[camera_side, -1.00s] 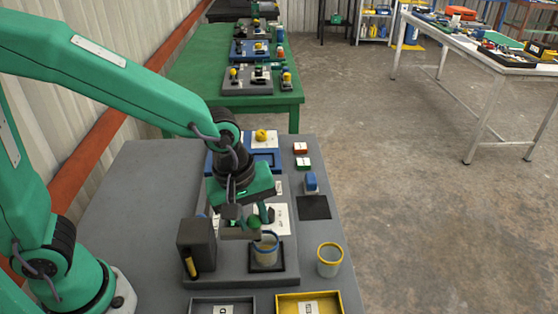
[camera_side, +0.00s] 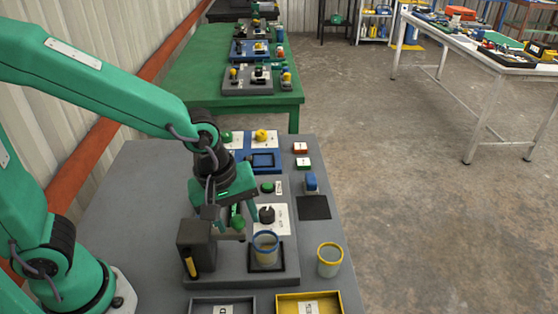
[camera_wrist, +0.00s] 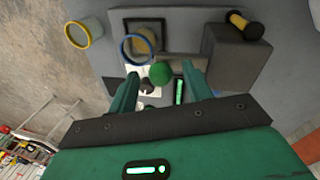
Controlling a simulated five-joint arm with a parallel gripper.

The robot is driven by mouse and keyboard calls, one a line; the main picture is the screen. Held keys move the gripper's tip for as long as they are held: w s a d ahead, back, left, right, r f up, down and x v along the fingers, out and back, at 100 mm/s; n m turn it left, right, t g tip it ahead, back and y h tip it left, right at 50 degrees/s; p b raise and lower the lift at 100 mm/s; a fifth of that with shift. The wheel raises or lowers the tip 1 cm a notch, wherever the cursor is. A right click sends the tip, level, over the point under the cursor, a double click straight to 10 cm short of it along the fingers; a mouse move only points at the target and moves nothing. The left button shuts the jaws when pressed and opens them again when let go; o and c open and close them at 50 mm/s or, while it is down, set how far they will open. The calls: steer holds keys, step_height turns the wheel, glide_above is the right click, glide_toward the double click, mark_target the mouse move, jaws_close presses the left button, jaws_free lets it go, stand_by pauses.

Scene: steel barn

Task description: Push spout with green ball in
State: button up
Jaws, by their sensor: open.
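The spout (camera_side: 229,237) is a short grey bar at the right side of a dark block (camera_side: 196,238). Its green ball (camera_side: 237,222) is at the outer end. In the wrist view the spout (camera_wrist: 178,61) and ball (camera_wrist: 160,73) lie between the fingers of my gripper (camera_wrist: 160,84). My gripper (camera_side: 238,214) is open, pointing down around the ball; I cannot tell if a finger touches it. A clear cup with a blue rim (camera_side: 265,248) stands upright on a dark square pad (camera_side: 282,264), just right of the ball.
A yellow-rimmed cup (camera_side: 330,260) stands to the right. A grey tray (camera_side: 222,299) and a yellow tray (camera_side: 309,295) are at the front. A black knob (camera_side: 266,214) and a blue fixture (camera_side: 263,160) are behind. The bench is bare at left.

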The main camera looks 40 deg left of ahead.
mark_target(237, 216)
steer(key=shift+r, duration=0.1)
step_height(237, 216, up, 8)
steer(key=s, duration=0.1)
steer(key=shift+s+a+f, duration=0.15)
steer(key=shift+a+f, duration=0.1)
steer(key=shift+a, duration=0.1)
stand_by(0.5)
steer(key=shift+w+d+n+g+y, duration=0.3)
steer(key=shift+w+n+g+y, duration=0.2)
steer(key=shift+w+n+g, duration=0.4)
steer(key=n+g, duration=0.1)
steer(key=w+n+g+y, duration=0.1)
steer(key=shift+w+d+n, duration=0.25)
steer(key=shift+w+n, duration=0.05)
steer(key=shift+n, duration=0.1)
steer(key=shift+f, duration=0.15)
steer(key=shift+s+a+f, duration=0.1)
steer(key=shift+s+f, duration=0.15)
steer(key=shift+f, duration=1)
steer(key=shift+s+f, duration=0.25)
steer(key=shift+f, duration=1)
steer(key=shift+s+a+f, duration=0.1)
steer(key=shift+s+f, duration=0.15)
steer(key=shift+f, duration=1)
